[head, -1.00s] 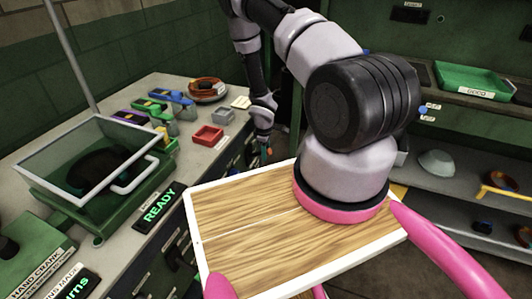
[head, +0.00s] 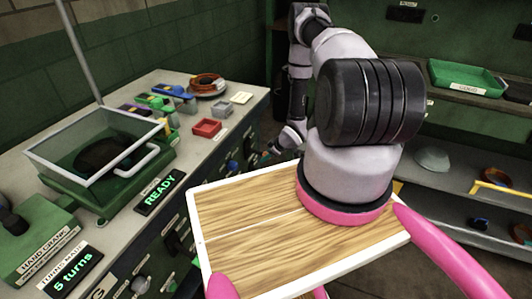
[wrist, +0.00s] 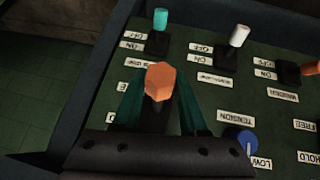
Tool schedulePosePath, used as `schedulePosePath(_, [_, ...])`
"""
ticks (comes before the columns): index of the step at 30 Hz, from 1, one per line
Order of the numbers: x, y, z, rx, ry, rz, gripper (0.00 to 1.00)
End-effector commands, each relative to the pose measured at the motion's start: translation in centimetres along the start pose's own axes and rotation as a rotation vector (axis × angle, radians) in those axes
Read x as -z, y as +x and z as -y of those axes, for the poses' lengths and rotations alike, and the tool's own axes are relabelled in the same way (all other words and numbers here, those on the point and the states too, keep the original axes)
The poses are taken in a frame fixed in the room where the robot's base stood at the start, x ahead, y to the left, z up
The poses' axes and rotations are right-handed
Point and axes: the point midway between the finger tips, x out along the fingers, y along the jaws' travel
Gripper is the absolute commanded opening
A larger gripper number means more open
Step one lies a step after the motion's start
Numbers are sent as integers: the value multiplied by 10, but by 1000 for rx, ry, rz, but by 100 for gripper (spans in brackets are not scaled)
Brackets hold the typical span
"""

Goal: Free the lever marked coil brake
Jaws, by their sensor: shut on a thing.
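My gripper (wrist: 160,98) is shut on an orange hexagonal piece (wrist: 160,76), held between its dark green fingers in the wrist view. The panel has a teal-tipped lever (wrist: 160,20), a white-tipped lever (wrist: 239,35) and an orange-tipped lever (wrist: 312,68) at the right edge. I cannot read a coil brake label. In the head view my gripper is low beside the bench front, its fingers unclear.
A blue tension knob (wrist: 239,141) sits below the levers. In the head view, the bench (head: 225,103) carries a red tray (head: 207,127), a glass-lidded winder (head: 100,150) and a READY display (head: 160,193). A green tray (head: 466,78) is on the right shelving.

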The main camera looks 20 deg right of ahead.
Motion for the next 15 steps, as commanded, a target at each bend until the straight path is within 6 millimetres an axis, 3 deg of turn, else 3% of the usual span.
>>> schedulePosePath(15, [-11,30,4,-26,54,-355,0])
